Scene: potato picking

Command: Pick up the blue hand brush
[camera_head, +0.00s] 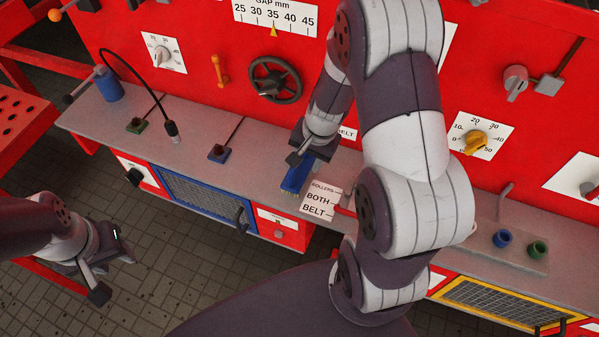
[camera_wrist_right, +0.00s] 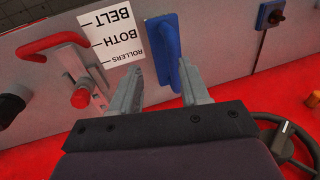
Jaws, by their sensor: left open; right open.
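The blue hand brush (camera_head: 295,178) lies on the grey ledge of the red machine, beside the white label reading rollers, both, belt. It also shows in the right wrist view (camera_wrist_right: 162,40), its long blue body running from the upper middle down to near the fingertips. My right gripper (camera_head: 308,154) is at the brush's far end and partly covers it in the head view. In the wrist view my right gripper (camera_wrist_right: 160,74) is open, its fingertips on either side of the brush's near end. My left gripper (camera_head: 115,275) is open and empty over the tiled floor at lower left.
A red lever (camera_wrist_right: 52,44) and the white label (camera_wrist_right: 112,32) are beside the brush. A black handwheel (camera_head: 275,80) stands out behind my right gripper.

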